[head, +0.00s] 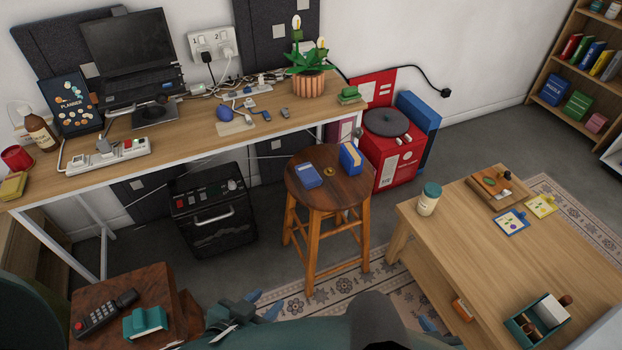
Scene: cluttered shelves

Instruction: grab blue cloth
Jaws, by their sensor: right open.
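A teal-blue folded item (146,323), which looks like a cloth, lies on the dark brown side table at the lower left. A small blue item (306,175) lies flat on the round stool, and a blue and yellow block (350,157) stands behind it; I cannot tell if either is cloth. My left gripper (265,304) is low at the bottom centre, right of the side table, with its blue fingertips apart and nothing visible between them. My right gripper (432,328) is at the bottom edge, left of the low table, mostly hidden by my own body.
A black handset (105,313) lies beside the teal item on the side table (140,284). The wooden stool (328,190) stands ahead. A low table (470,240) with a jar (428,199) is at right. A cluttered desk (190,146) runs along the wall.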

